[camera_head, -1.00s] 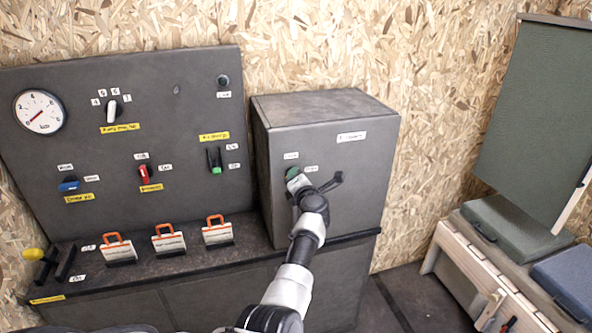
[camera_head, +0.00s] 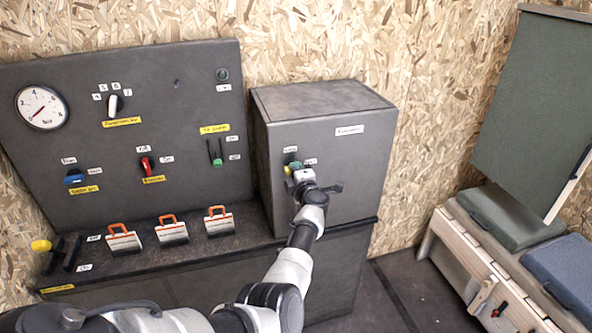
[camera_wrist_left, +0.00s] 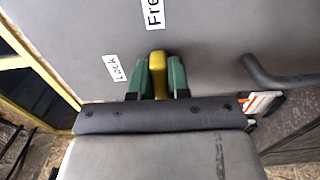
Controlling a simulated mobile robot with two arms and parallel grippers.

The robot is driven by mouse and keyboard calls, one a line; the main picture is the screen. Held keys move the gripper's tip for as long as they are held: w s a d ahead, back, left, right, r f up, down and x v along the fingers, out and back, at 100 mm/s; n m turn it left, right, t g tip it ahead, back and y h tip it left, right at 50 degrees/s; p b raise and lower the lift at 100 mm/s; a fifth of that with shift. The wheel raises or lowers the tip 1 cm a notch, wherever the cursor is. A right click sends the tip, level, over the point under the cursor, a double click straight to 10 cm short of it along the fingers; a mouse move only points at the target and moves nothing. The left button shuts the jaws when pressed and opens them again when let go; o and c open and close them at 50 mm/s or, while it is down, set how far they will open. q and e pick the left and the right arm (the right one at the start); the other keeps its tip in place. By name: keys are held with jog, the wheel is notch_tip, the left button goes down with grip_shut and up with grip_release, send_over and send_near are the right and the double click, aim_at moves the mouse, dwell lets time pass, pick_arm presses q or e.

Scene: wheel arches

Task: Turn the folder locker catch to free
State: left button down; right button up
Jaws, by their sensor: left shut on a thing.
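The folder locker (camera_head: 350,150) is the dark grey box standing on the right part of the bench. My left gripper (camera_head: 293,166) is at the upper left of its front, below the two small white labels. In the left wrist view, the yellow catch (camera_wrist_left: 157,72) sits between the two green fingertips of my left gripper (camera_wrist_left: 160,77), which is shut on it. The Lock label (camera_wrist_left: 116,68) is to the left of the catch, and the Free label (camera_wrist_left: 153,12) is above it in that view. The base of the catch is hidden by the gripper. My right gripper is out of view.
A dark bar handle (camera_head: 333,187) sticks out of the locker front, right of my gripper; it also shows in the wrist view (camera_wrist_left: 285,78). Left is a control panel (camera_head: 120,135) with a gauge and switches. Several orange-handled items (camera_head: 171,230) stand on the bench.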

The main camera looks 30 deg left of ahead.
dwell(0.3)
pick_arm(q)
jog(key=c, duration=1.1)
grip_release()
